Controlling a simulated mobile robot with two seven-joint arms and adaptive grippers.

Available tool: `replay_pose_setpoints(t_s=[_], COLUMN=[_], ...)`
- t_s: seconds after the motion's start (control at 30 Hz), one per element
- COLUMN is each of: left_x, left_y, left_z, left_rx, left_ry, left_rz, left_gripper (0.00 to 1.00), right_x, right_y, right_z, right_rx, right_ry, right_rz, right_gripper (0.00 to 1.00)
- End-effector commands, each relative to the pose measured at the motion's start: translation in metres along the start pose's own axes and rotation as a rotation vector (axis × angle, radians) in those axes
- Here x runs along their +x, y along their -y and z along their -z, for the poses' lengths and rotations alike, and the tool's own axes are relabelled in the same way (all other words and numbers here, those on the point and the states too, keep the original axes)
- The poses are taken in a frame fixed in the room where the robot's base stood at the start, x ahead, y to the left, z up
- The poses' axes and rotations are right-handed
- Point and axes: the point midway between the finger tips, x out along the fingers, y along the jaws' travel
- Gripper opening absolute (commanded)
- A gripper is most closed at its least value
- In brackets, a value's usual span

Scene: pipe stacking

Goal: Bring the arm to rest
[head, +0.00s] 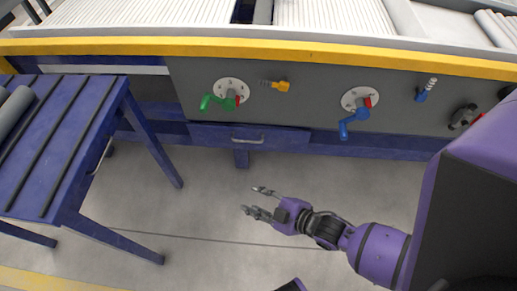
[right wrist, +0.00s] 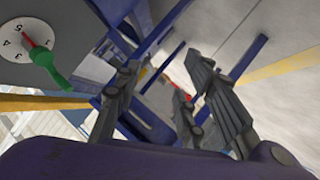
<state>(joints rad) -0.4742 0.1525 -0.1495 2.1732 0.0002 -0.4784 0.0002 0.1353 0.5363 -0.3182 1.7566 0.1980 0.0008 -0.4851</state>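My right arm (head: 380,254) reaches in from the right of the head view over the grey floor. Its purple gripper (head: 256,201) points left, with its fingers apart and nothing between them. It hangs in front of the machine, lower in the picture than the drawer handle, and touches nothing that I can see. In the right wrist view the gripper (right wrist: 160,100) also shows spread dark fingers with an empty gap. My left gripper is not in the head view.
A blue table (head: 64,143) with a grey pipe (head: 13,112) stands at the left. The machine front (head: 300,107) carries a green crank (head: 217,102), a blue crank (head: 353,121) and a drawer handle (head: 247,141). The floor (head: 220,262) below the gripper is clear.

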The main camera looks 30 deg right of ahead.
Motion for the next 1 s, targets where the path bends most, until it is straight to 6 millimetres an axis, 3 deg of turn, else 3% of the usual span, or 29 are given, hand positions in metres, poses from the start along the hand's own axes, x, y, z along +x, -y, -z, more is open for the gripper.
replay_pose_setpoints(t_s=[0.53, 0.73, 0.87, 1.0], left_x=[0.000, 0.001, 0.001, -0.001], left_y=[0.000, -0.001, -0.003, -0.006], left_z=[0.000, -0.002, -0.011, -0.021], left_rx=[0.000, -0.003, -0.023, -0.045], left_ry=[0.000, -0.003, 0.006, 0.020], left_rz=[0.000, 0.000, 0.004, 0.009], left_gripper=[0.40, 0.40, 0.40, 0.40], right_x=[0.000, 0.001, -0.032, -0.078], right_y=[0.000, 0.003, 0.034, 0.064], right_z=[0.000, 0.003, -0.005, -0.020], right_rx=[0.005, 0.124, 0.329, 0.521], right_ry=[0.000, 0.050, 0.164, 0.295], right_rz=[0.000, 0.016, 0.009, -0.024], right_gripper=[0.37, 0.37, 0.37, 0.37])
